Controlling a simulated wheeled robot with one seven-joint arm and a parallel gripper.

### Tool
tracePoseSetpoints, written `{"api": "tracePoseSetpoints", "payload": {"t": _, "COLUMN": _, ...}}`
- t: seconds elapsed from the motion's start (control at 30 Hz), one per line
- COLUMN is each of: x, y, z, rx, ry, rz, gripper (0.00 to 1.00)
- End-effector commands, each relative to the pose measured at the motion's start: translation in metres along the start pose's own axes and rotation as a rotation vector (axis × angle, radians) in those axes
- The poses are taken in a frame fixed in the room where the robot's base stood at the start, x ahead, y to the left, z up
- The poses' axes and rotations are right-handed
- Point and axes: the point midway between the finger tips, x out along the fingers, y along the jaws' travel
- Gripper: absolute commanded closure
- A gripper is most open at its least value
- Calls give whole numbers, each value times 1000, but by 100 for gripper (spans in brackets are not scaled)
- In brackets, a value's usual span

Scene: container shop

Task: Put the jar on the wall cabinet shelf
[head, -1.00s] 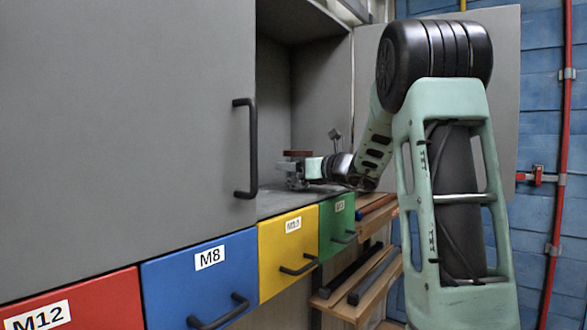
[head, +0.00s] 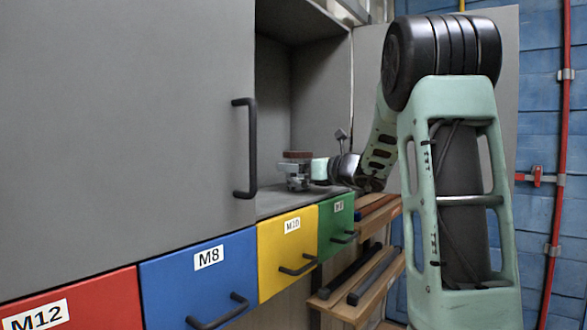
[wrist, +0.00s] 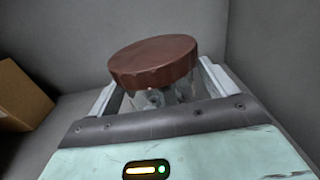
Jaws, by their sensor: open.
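The jar (wrist: 153,62) has a brown lid and a clear body with something inside. In the wrist view it stands between the two fingers of my gripper (wrist: 160,92), its lid above them and slightly tilted in the picture. In the head view the jar (head: 297,155) is inside the open part of the grey wall cabinet, at the shelf (head: 275,203). My gripper (head: 297,180) is open around the jar. Whether the fingers touch the glass cannot be told. The jar's base is hidden.
A cardboard box (wrist: 20,97) stands at the left inside the cabinet in the wrist view. A grey door with a black handle (head: 245,148) covers the left side. Colored drawers (head: 287,245) lie below, and wooden shelves (head: 365,280) are at the lower right.

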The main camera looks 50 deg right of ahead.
Motion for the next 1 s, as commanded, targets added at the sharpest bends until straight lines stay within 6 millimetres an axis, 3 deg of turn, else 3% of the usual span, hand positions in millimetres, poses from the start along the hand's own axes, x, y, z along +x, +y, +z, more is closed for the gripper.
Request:
{"api": "tracePoseSetpoints", "payload": {"t": 0.2, "x": -49, "y": 0, "z": -1, "rx": 0, "ry": -2, "rz": -4, "gripper": 16}}
{"api": "tracePoseSetpoints", "payload": {"t": 0.43, "x": -88, "y": 0, "z": -1, "rx": 0, "ry": -1, "rz": -2, "gripper": 16}}
{"api": "tracePoseSetpoints", "payload": {"t": 0.63, "x": -101, "y": 0, "z": -1, "rx": 1, "ry": 0, "rz": 0, "gripper": 16}}
{"api": "tracePoseSetpoints", "payload": {"t": 1.0, "x": -102, "y": 0, "z": -1, "rx": 1, "ry": 0, "rz": 0, "gripper": 16}}
